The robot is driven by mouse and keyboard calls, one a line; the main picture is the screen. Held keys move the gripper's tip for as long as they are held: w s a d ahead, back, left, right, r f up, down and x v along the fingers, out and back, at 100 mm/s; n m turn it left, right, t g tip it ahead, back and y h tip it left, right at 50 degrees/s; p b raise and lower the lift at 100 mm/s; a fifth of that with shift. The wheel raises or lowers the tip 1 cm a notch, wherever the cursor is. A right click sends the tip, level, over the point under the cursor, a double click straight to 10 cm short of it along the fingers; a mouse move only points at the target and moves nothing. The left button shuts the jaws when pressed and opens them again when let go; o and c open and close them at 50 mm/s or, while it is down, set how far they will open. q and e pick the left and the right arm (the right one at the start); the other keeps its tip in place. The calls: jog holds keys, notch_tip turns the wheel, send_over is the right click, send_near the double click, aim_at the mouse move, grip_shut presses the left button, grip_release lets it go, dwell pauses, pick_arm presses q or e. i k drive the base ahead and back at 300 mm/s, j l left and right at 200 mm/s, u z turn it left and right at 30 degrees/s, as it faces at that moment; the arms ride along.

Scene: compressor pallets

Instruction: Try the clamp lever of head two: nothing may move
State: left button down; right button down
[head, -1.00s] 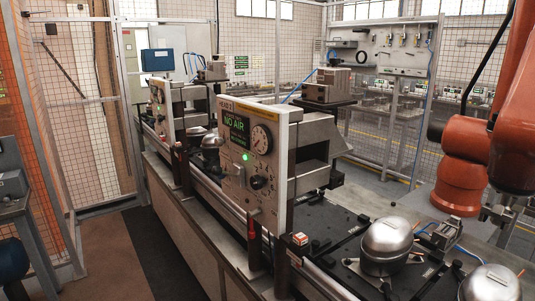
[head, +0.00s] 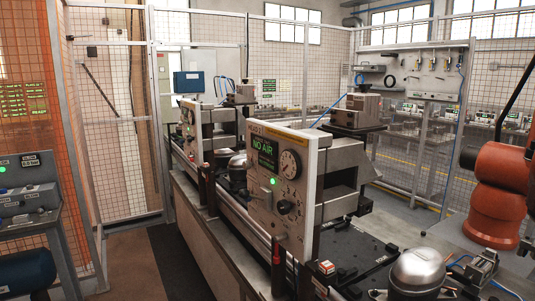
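The near test head (head: 270,195) stands over the line, its front panel small-lettered with what looks like HEAD 2. Its green display (head: 264,153) reads NO AIR, with a round gauge (head: 290,164) beside it. A green lamp (head: 272,182) is lit and a black knob (head: 285,207) sits below. An upright red handle (head: 276,250) stands at the panel's lower front edge; I cannot tell for sure that it is the clamp lever. Neither of my grippers is in view.
A second head (head: 190,130) stands farther back. A steel compressor dome (head: 417,270) sits at the front right. An orange robot arm (head: 497,200) stands at the right. A grey console (head: 28,185) is at the left. The aisle floor (head: 130,265) is clear.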

aim_at(243, 193)
jog(key=j+z, duration=0.1)
jog(key=j, duration=0.35)
jog(key=k+j+z, duration=0.1)
jog(key=j, duration=0.3)
jog(key=k+j+z, duration=0.1)
jog(key=j, duration=0.35)
